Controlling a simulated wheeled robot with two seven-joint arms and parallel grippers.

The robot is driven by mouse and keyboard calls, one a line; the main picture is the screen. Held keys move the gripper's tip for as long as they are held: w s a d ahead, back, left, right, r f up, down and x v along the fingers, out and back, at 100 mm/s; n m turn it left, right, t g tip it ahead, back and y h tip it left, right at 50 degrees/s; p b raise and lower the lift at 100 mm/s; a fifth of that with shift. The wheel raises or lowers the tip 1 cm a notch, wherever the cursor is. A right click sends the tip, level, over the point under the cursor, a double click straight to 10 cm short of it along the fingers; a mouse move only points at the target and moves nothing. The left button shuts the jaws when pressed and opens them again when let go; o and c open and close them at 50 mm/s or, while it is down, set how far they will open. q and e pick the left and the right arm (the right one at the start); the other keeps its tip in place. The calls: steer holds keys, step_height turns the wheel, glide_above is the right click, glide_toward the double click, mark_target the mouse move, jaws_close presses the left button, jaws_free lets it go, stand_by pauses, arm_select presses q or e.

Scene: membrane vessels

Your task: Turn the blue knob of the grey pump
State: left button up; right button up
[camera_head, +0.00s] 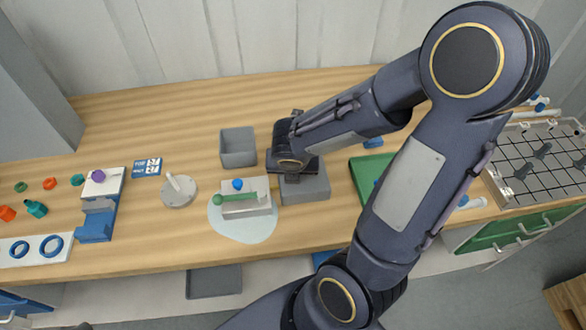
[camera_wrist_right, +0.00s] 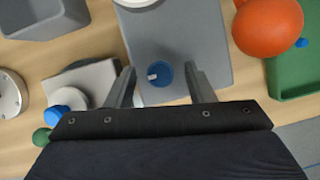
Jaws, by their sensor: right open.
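The grey pump (camera_head: 306,190) is a grey block on the table, partly hidden under my right arm in the head view. In the right wrist view its flat grey top (camera_wrist_right: 185,35) fills the middle. The blue knob (camera_wrist_right: 160,85) is round with a small white mark on its left side. My right gripper (camera_wrist_right: 161,88) is open, with one finger on each side of the knob and a gap to each. In the head view it is at the pump (camera_head: 300,170), but its fingertips are hidden. My left gripper is not in view.
Left of the pump, a white block (camera_head: 258,209) with another blue knob and a green handle stands on a pale blue patch. A grey bin (camera_head: 238,146) is behind it. An orange ball (camera_wrist_right: 268,26) and a green tray (camera_wrist_right: 295,75) are to the right.

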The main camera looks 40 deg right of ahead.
steer(key=p+v, duration=0.2)
steer(key=v, duration=0.5)
steer(key=shift+r, duration=0.3)
steer(key=shift+a, duration=0.1)
steer(key=s+a+r+m+t+y, duration=0.1)
steer(key=s+a+r+m+y, duration=0.2)
steer(key=m, duration=1.2)
steer(key=s+a+r+m+t+y, duration=0.1)
steer(key=s+a+r+m+y, duration=0.2)
steer(key=s+m, duration=0.4)
steer(key=a+r+m, duration=0.1)
steer(key=m, duration=0.7)
steer(key=shift+r+y, duration=0.15)
steer(key=shift+y, duration=0.15)
